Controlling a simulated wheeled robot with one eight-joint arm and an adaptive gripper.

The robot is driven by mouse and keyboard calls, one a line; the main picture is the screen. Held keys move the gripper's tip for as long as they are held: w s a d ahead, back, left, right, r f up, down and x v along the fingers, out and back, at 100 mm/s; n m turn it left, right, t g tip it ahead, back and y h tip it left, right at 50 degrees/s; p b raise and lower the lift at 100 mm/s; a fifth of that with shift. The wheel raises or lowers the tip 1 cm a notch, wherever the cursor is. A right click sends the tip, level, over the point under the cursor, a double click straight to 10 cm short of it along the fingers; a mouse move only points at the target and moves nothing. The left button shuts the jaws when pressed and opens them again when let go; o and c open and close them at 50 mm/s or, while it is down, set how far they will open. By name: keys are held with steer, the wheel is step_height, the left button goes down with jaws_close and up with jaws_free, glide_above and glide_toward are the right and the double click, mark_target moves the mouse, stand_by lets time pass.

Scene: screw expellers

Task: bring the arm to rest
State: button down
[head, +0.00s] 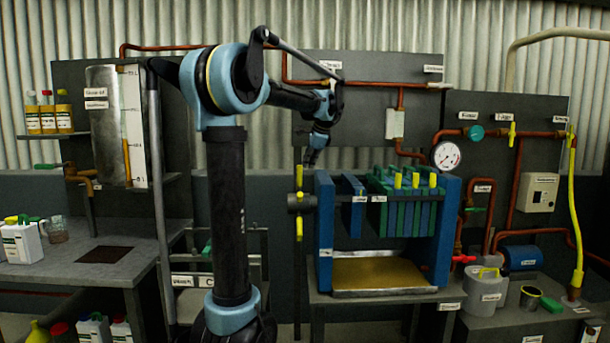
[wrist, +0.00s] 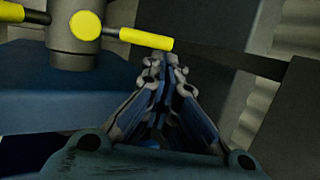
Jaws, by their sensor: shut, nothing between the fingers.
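My gripper (head: 312,157) is small in the head view, at the end of my raised blue and black arm. It points down, just left of the top of the blue press frame (head: 326,225) and above the yellow-handled bar of the press spindle (head: 299,202). In the wrist view my gripper (wrist: 160,62) has its fingers together with nothing between them. A yellow handle end (wrist: 146,39) shows just beyond the fingertips there; I cannot tell whether they touch.
The press holds green and blue plates (head: 400,205) above a metal tray (head: 385,289). Copper pipes (head: 400,100) and a round gauge (head: 446,155) are behind and to the right. A grey table (head: 60,268) with containers stands at left. Open air surrounds my upper arm.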

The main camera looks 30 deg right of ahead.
steer(key=v, duration=0.7)
